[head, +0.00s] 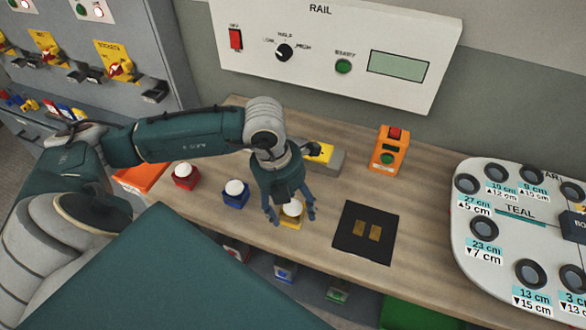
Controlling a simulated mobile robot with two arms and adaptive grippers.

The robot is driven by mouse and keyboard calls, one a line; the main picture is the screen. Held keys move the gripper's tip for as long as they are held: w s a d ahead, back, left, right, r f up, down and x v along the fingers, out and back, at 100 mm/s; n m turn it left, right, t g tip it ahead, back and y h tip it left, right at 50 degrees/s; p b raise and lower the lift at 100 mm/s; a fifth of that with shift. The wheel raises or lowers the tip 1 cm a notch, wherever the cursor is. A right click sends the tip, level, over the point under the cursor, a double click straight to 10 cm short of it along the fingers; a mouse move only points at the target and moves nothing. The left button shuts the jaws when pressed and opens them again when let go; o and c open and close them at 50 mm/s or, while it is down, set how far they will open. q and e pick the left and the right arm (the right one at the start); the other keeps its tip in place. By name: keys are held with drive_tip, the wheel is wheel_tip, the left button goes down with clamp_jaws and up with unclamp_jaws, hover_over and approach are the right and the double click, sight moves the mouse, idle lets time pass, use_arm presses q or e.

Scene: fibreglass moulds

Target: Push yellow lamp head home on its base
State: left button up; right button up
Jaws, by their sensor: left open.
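The yellow lamp base (290,223) sits on the wooden bench, below my left gripper. A white round lamp head (292,208) shows on it, partly covered by the gripper. I cannot tell whether the head is fully seated or whether the gripper touches it. My left gripper (291,217) points down over the lamp with its fingers apart, on either side of the white head. A blue lamp (235,194) and a red lamp (185,177), each with a white head, stand to the left on the bench. My right gripper is not in view.
A black mat with two brass plates (365,232) lies right of the lamp. An orange box with buttons (388,149) and a grey-yellow block (323,157) stand behind. The white TEAL panel (520,226) is at right, the RAIL panel (338,48) on the wall.

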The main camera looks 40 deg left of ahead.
sight(292, 204)
use_arm(q)
drive_tip(key=shift+c, duration=0.2)
drive_tip(key=c, duration=0.9)
drive_tip(key=shift+c, duration=0.4)
drive_tip(key=shift+r, duration=0.1)
drive_tip(key=shift+r, duration=0.45)
wheel_tip(292, 204, up, 19)
drive_tip(key=b, duration=0.2)
